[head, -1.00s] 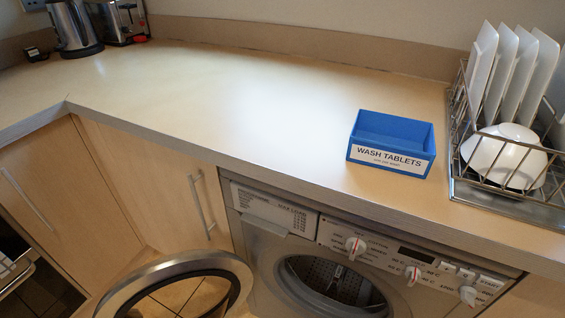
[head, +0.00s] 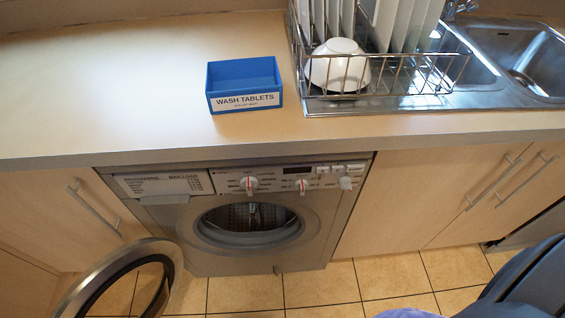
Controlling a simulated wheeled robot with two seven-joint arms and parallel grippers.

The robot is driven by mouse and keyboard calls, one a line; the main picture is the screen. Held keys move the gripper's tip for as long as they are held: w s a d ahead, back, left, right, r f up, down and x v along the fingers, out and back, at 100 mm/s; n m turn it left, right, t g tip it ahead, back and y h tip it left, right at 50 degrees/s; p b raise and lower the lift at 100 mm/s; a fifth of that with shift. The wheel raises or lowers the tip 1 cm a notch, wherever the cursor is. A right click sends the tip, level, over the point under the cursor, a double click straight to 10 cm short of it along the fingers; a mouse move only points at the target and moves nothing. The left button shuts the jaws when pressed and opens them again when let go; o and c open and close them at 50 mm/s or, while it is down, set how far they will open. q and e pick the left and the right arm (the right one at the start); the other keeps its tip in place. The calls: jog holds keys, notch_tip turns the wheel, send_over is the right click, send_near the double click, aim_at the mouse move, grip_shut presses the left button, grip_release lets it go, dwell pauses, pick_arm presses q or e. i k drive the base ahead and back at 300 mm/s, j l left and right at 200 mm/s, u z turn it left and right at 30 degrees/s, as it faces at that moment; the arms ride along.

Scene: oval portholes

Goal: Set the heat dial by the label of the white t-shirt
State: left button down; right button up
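The washing machine (head: 330,225) stands under the counter with its round door (head: 100,285) swung open to the left. Its drum opening (head: 250,222) shows no clothes that I can make out. No white t-shirt or label of one is recognisable. Neither gripper is in view.
A blue box marked "WASH TABLETS" (head: 243,86) stands on the counter (head: 120,90). A dish rack (head: 400,80) with plates and a white bowl (head: 338,65) stands beside the sink (head: 520,55). A dark rounded shape and a lavender patch (head: 408,313) show at the lower right.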

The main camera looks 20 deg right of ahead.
aim_at(301, 185)
jog(key=z, duration=0.95)
